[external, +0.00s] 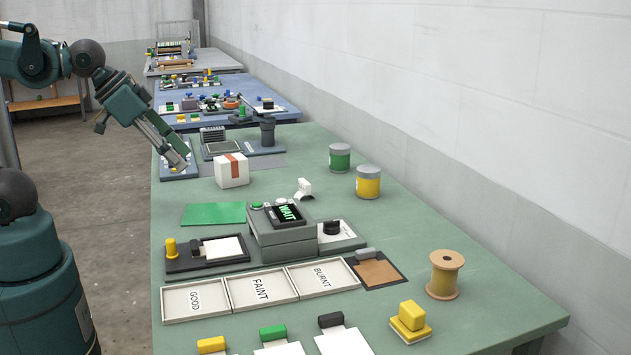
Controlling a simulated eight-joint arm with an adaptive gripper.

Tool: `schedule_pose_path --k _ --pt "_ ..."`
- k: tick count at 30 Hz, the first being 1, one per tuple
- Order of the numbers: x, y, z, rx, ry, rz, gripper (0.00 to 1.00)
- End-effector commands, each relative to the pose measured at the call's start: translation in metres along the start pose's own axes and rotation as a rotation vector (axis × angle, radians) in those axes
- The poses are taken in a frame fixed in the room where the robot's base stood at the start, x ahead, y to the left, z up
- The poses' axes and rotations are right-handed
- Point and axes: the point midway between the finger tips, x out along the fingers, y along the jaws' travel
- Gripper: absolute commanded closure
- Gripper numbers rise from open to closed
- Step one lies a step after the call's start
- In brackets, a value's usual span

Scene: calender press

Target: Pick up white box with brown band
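The white box with a brown band (231,170) stands upright on the green table, left of its middle. The reddish-brown band runs over its top and down its front. My gripper (181,164) points down and to the right, to the left of the box and a little above the table. It appears apart from the box, with a small gap in the picture. The fingers look narrow and close together from this angle, and I cannot make out whether they are open. Nothing is visible between them.
A green mat (213,213) lies in front of the box. A grey device with a lit display (287,215) stands nearer the camera. Green (340,157) and yellow (368,183) cans stand to the right.

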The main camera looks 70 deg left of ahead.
Motion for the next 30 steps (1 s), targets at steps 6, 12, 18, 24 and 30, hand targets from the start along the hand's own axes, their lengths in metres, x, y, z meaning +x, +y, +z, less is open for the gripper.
schedule_pose_path --k 6,12,18,24,30 --pt "0.0 0.0 0.0 0.0 0.0 0.0 0.6" --pt "0.0 0.0 0.0 0.0 0.0 0.0 0.53" --pt "0.0 0.0 0.0 0.0 0.0 0.0 0.28" --pt "0.0 0.0 0.0 0.0 0.0 0.0 0.28" --pt "-0.0002 -0.0008 -0.0013 -0.007 -0.002 -0.001 0.28"
